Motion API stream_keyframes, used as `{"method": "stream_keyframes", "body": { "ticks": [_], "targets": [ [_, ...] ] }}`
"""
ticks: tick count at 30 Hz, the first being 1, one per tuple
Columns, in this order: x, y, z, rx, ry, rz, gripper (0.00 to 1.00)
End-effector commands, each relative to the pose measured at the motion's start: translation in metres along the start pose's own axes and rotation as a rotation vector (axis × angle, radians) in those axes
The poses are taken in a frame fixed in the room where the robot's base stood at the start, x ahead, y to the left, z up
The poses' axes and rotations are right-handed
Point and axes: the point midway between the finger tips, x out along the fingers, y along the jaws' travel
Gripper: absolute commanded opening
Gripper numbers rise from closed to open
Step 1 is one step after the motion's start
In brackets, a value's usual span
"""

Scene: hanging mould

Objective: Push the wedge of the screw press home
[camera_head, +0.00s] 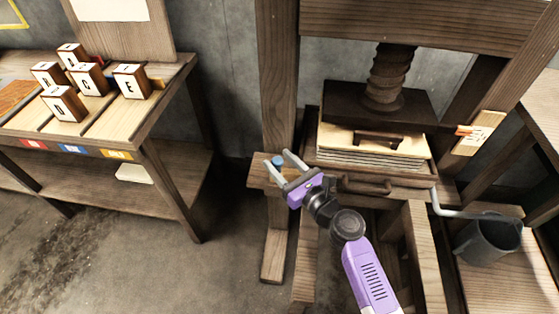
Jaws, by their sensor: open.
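The screw press shows its thick wooden screw (390,75) above a dark pressing block (335,108). Under the block is a pale board with a dark handle (378,137) on a stack of pale sheets (350,160). My gripper (277,158) is open at the press's left side, near the left post. A small blue-topped piece (279,161) shows between or just behind its fingertips, above a wooden ledge (260,175). I cannot tell whether they touch. A pale wooden piece with an orange mark (480,132) is at the right post. I cannot tell for sure which piece is the wedge.
The press's left post (278,70) rises close behind my gripper. A curved dark handle (365,186) sticks out at the front. A table (165,100) with several lettered blocks (88,78) is at left. Floor between is clear.

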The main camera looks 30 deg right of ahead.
Motion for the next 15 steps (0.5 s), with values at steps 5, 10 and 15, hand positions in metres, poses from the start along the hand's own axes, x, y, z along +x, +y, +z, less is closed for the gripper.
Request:
{"method": "stream_keyframes", "body": {
  "ticks": [5, 10, 15],
  "targets": [
    [-0.029, -0.001, -0.001, 0.001, 0.003, -0.003, 0.50],
    [-0.055, -0.001, -0.002, 0.001, 0.003, -0.003, 0.50],
    [-0.070, -0.001, -0.001, 0.000, 0.001, -0.002, 0.50]
  ]
}}
